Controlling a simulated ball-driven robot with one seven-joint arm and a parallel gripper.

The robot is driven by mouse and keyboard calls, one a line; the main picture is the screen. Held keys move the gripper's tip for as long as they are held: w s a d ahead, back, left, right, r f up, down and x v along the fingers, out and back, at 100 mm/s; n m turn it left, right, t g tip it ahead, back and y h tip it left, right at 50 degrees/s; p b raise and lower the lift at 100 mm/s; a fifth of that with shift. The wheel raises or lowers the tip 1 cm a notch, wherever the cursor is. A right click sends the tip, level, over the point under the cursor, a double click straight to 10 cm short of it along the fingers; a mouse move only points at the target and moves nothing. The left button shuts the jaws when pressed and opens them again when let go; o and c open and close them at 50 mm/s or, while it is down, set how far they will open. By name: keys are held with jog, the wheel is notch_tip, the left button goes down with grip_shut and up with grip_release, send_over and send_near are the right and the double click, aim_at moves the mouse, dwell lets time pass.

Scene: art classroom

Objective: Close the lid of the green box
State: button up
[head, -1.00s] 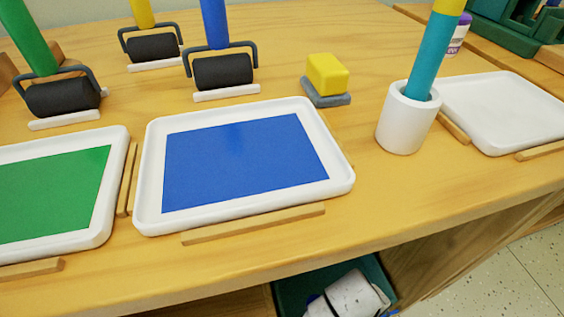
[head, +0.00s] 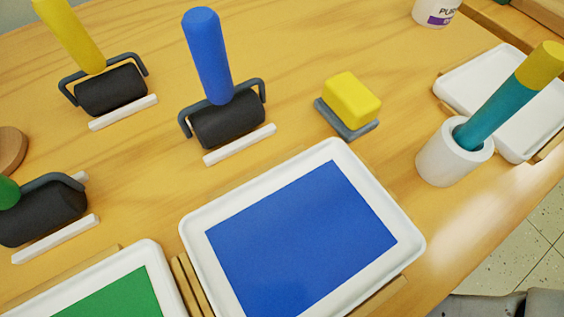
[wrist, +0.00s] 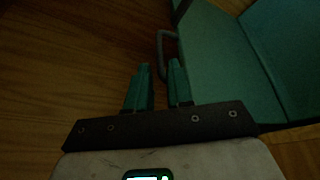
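In the wrist view a teal-green box (wrist: 215,65) fills the upper right. Two broad flat panels show, meeting along a slanted line; I cannot tell for sure which is the lid. A grey loop handle (wrist: 161,45) sticks out from the left edge of the nearer panel. My gripper (wrist: 161,66) has two teal fingers with a gap between them and nothing visible held. The fingertips are close to the handle's lower end in the picture; contact cannot be told. The box is not identifiable in the head view.
The head view shows a wooden table with a white tray with a blue sheet (head: 300,240), a green-sheet tray (head: 120,300), rollers (head: 228,120), a yellow block (head: 351,98) and a white cup (head: 440,160). Dark wood (wrist: 70,80) lies left of the box in the wrist view.

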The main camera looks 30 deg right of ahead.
jog(key=b+x, duration=0.1)
jog(key=x, duration=0.5)
jog(key=shift+w+d+b, duration=0.1)
jog(key=shift+d+b, duration=0.2)
jog(key=shift+d, duration=0.1)
jog(key=shift+c, duration=0.3)
grip_shut()
jog(key=shift+f, duration=0.1)
